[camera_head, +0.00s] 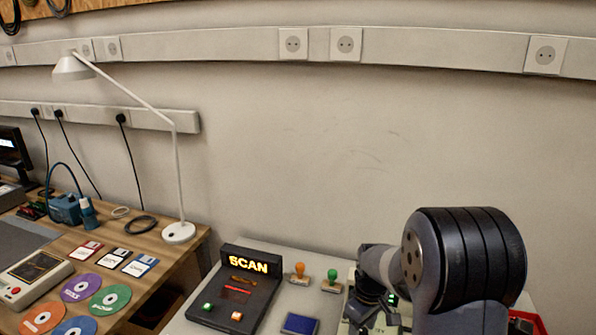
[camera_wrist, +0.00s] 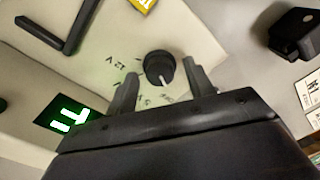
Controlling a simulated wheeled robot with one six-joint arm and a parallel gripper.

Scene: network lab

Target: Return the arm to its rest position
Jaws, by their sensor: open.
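In the head view my arm reaches down at the right over the light table, and my gripper (camera_head: 372,312) is low over a pale device (camera_head: 348,328), partly hidden by my own arm. In the wrist view my gripper (camera_wrist: 160,88) is open, with its two fingers apart. A black rotary knob (camera_wrist: 159,68) with a white pointer line shows between and just beyond the fingertips, on a pale panel with printed marks such as "12 V". I cannot tell whether the fingers touch the knob. A lit green display (camera_wrist: 70,118) is at the left of the panel.
A black SCAN box (camera_head: 240,290), two stamps (camera_head: 299,274) and a blue pad (camera_head: 299,324) stand left of my gripper. A white lamp (camera_head: 176,180), discs (camera_head: 109,299) and floppy disks (camera_head: 113,257) are on the wooden desk.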

